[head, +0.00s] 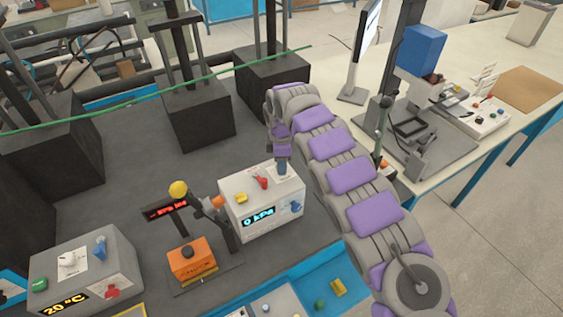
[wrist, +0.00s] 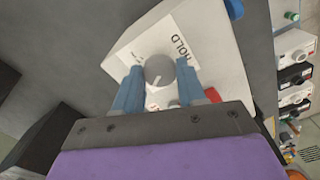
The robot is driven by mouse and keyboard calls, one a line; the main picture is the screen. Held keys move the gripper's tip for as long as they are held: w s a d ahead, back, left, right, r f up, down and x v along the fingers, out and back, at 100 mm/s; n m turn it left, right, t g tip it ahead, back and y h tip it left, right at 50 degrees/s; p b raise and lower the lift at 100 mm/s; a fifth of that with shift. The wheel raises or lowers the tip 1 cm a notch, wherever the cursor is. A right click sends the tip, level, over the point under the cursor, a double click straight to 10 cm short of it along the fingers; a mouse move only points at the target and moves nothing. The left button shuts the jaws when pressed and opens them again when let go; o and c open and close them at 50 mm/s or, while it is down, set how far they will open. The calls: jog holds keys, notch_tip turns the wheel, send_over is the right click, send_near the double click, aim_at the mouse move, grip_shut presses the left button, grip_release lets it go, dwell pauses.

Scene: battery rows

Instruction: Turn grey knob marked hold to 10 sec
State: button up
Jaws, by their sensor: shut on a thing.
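The grey knob (wrist: 159,71) sits on a white label marked HOLD (wrist: 180,46), on top of a white box. In the wrist view its white pointer line runs toward the lower left. My gripper (wrist: 160,80) has its two blue fingers on either side of the knob, closed on it. In the head view my gripper (head: 282,167) reaches down onto the top of the white box (head: 262,205), whose display reads 0 kPa. The knob is hidden there behind the fingers, and the dial numbers cannot be read.
On the same box are a red control (head: 262,182), a yellow button (head: 241,198) and a blue knob (head: 296,206). An orange box (head: 191,259) stands left of it, and a grey box (head: 85,270) showing 20 °C is farther left. Dark blocks stand behind.

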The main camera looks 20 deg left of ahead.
jog(key=shift+r, duration=0.1)
jog(key=shift+r+m+p, duration=0.1)
jog(key=shift+m+p, duration=0.45)
jog(key=shift+m, duration=0.25)
jog(key=m+p, duration=0.1)
jog(key=m, duration=0.2)
jog(key=shift+p, duration=0.4)
jog(key=m+p, duration=0.1)
jog(key=m, duration=0.3)
jog(key=m+p, duration=0.1)
jog(key=m, duration=0.3)
jog(key=shift+w+m, duration=0.1)
jog(key=shift+m, duration=0.2)
jog(key=shift+f+m+p, duration=0.2)
jog(key=shift+m+p, duration=0.2)
jog(key=shift+m, duration=1.8)
jog(key=o, duration=1.1)
jog(key=shift+c, duration=0.2)
